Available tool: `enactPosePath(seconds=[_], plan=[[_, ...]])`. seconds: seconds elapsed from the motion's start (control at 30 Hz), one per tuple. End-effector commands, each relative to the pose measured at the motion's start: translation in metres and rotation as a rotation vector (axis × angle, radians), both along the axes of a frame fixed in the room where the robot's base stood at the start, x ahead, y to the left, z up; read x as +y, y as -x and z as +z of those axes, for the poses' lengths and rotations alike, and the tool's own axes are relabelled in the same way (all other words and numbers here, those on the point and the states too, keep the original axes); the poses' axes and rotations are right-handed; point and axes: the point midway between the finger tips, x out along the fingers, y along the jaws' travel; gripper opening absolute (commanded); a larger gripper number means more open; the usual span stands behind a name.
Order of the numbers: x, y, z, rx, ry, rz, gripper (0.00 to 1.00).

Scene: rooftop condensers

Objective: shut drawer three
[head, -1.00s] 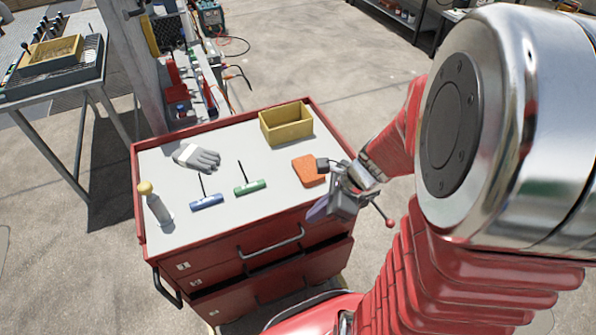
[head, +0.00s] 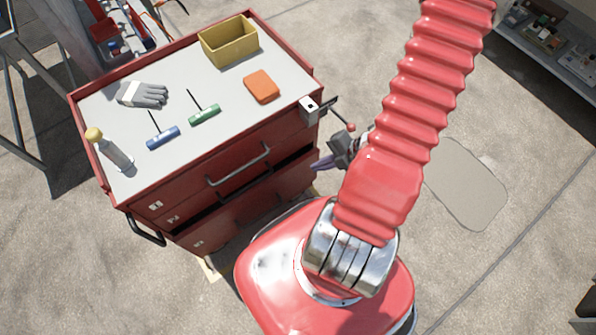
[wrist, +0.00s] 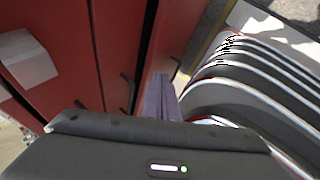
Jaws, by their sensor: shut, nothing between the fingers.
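The red cabinet (head: 88,120) has drawers numbered one to three from top to bottom. Drawer three (head: 240,217), the lowest, stands partly pulled out; a dark opening shows above its front. Drawers one (head: 190,185) and two (head: 184,214) look closed. My gripper (head: 321,163) is beside the cabinet's front right corner, with its purple fingers shut and empty. In the wrist view the fingers (wrist: 160,97) point along the red drawer fronts, close to the lowest one (wrist: 180,35). I cannot tell whether they touch it. My arm hides part of the gripper.
A yellow bin (head: 229,42), an orange pad (head: 262,87), a glove (head: 142,94), two T-handle tools (head: 163,138) and a yellow-topped bottle (head: 112,152) lie on the cabinet top. A pale block (head: 309,110) with a red-tipped rod is at its right corner. Floor (head: 520,150) to the right is clear.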

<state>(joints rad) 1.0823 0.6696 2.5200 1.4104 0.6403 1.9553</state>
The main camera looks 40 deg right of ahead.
Motion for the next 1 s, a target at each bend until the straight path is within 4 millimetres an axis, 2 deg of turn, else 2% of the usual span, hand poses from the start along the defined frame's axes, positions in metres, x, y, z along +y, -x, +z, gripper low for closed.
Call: enactPosePath(seconds=[0.1, 0.27, 0.73, 1.0], plan=[[-0.001, 0.015, -0.019, 0.075, -0.088, -0.173, 0.00], [-0.002, 0.024, -0.031, 0.124, -0.144, -0.287, 0.00], [-0.001, 0.023, -0.033, 0.129, -0.150, -0.297, 0.00], [0.007, 0.014, -0.048, 0.129, -0.151, -0.294, 0.00]])
